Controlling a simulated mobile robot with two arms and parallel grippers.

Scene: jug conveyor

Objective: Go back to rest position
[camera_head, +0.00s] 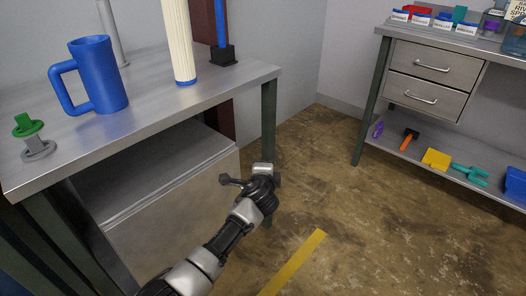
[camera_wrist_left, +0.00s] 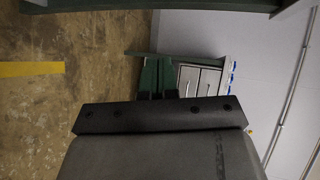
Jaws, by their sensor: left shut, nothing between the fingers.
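My left gripper (camera_head: 228,181) is in the head view, at the end of my arm that reaches up from the bottom. It is shut and empty, hanging in the air in front of the near metal table (camera_head: 180,108). It touches nothing that I can see. In the left wrist view a grey and black part of my own wrist fills the lower middle. My right gripper is in neither view.
On the near table stand a blue jug (camera_head: 98,76), a cream column (camera_head: 179,42), a blue post (camera_head: 221,30) and a green disc piece (camera_head: 27,125). A drawer bench (camera_head: 432,74) stands at the right. Open floor with a yellow stripe (camera_head: 296,262) lies between.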

